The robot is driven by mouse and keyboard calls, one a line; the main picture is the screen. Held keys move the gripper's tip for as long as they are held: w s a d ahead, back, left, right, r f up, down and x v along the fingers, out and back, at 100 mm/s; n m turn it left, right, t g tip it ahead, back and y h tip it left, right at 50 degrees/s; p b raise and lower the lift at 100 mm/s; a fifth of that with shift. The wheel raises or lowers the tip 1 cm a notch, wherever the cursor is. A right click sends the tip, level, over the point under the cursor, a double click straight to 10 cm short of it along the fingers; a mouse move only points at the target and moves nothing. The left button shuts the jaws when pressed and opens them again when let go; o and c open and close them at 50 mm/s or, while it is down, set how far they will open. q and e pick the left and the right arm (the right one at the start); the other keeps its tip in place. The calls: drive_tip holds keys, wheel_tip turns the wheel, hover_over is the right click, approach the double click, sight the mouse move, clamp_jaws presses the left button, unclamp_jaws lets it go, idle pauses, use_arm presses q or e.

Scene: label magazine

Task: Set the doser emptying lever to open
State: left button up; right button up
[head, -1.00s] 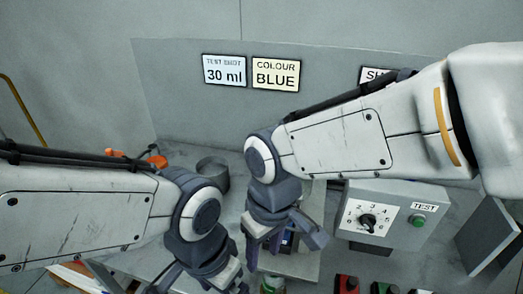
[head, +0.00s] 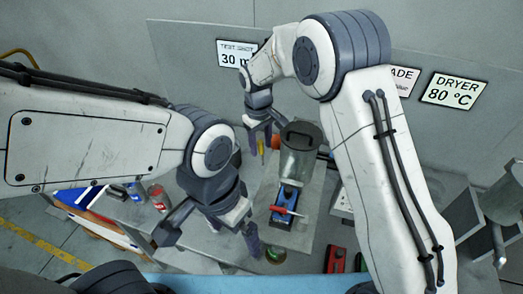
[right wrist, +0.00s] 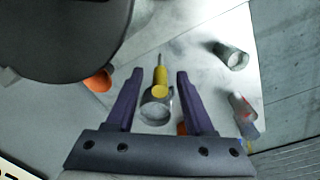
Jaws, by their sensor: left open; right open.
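The doser appears to be the grey canister (head: 298,160) with a dark lid, standing over a blue part with a red-handled piece (head: 286,210). A yellow-handled lever (head: 261,147) shows just left of the canister. In the right wrist view the yellow grip (right wrist: 161,78) has a thin metal rod at its far end. My right gripper (head: 262,138) is open, with the yellow grip between its fingers and a visible gap on both sides. My left gripper (head: 208,240) is open and empty, low over the bench in front and left of the doser.
A large dark round body (right wrist: 60,35) fills the upper left of the right wrist view, close to the gripper. A grey cup (right wrist: 231,56) stands on the right there. Red and blue cans (head: 157,197) stand at left. A red box (head: 335,260) is at the front.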

sight(262, 155)
drive_tip(key=shift+w+d+f+p, duration=0.1)
drive_tip(key=shift+f+p, duration=0.5)
drive_tip(key=shift+f, duration=1.85)
clamp_jaws()
drive_tip(key=shift+r, duration=0.1)
